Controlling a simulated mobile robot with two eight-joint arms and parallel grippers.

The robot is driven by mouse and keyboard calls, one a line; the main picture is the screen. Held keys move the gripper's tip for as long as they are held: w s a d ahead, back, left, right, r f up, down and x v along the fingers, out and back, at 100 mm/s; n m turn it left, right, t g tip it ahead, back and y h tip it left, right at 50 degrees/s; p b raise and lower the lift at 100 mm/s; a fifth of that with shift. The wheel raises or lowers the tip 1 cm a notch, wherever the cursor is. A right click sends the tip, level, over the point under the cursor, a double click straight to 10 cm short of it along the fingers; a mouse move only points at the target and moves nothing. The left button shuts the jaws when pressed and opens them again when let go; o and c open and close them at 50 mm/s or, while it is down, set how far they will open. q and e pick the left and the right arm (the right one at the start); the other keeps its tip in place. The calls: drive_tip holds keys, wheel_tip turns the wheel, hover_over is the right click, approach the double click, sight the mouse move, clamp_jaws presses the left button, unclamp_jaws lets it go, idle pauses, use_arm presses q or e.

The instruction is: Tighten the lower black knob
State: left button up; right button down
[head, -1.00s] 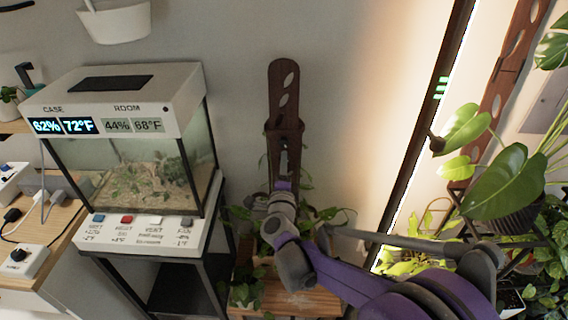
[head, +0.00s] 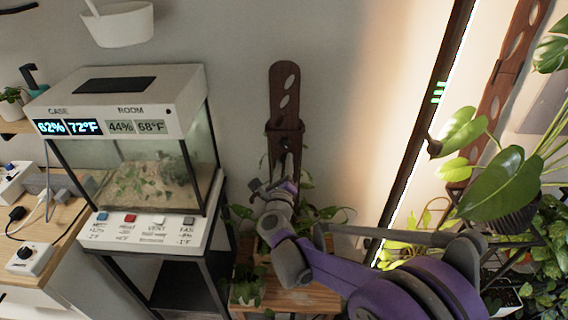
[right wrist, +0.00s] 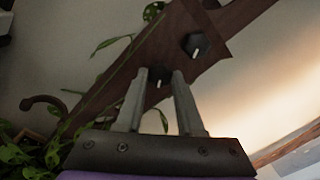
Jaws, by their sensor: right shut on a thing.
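A dark brown slotted wooden plank (head: 284,95) stands upright against the wall, with a wider bracket across it. The upper black knob (right wrist: 195,44) sits on the bracket and has a white mark. The lower black knob (right wrist: 158,73) also has a white mark and sits between the fingertips of my right gripper (right wrist: 160,78). The right gripper is shut on this lower knob. In the head view the right gripper (head: 274,186) is in front of the plank below the bracket, and it hides the lower knob. My left gripper is not in view.
A glass terrarium (head: 128,140) with buttons along its front stands to the left. Potted plants (head: 246,290) sit on a wooden stand below my right gripper. A tall lit bar (head: 425,120) and large leaves (head: 490,170) are on the right.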

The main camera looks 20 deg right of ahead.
drive_tip(key=shift+m, duration=0.4)
drive_tip(key=c, duration=0.5)
unclamp_jaws()
drive_tip(key=v, duration=1.1)
drive_tip(key=shift+d, duration=0.1)
